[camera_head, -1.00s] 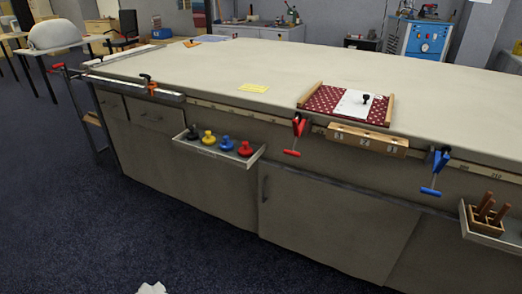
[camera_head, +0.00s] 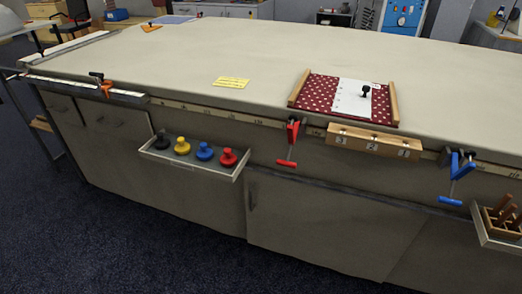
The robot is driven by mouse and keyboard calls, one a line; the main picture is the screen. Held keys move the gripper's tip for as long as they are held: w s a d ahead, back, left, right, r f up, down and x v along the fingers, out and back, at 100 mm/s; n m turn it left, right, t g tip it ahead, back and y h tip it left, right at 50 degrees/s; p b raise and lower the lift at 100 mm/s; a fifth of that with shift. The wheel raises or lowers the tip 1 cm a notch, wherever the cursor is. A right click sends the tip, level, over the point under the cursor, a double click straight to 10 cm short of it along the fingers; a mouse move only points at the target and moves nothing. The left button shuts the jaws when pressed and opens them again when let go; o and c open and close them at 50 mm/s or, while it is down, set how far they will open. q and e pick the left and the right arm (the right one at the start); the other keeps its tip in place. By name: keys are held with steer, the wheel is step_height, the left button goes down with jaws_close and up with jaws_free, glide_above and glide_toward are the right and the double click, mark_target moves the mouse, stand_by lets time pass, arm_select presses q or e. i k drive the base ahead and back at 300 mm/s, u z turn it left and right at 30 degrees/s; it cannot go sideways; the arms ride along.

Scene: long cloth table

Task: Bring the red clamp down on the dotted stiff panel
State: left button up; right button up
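The red clamp (camera_head: 290,141) hangs on the front edge of the long cloth table, its red handle pointing down. The dotted panel (camera_head: 318,92) is dark red with white dots and lies on the table top just behind the clamp, between two wooden side strips. A white sheet (camera_head: 350,99) with a small black knobbed piece (camera_head: 366,90) lies over its middle. I cannot tell whether the red clamp touches the panel. Neither of my grippers shows in the head view.
A blue clamp (camera_head: 457,173) and a numbered wooden block (camera_head: 374,142) are on the table front to the right. A tray (camera_head: 215,174) with several coloured knobs juts out at left. A yellow note (camera_head: 231,82) lies on the table (camera_head: 210,50). The floor in front is clear.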

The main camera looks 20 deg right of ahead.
mark_target(292, 129)
steer(key=z, duration=0.5)
steer(key=i, duration=0.65)
steer(key=z, duration=0.75)
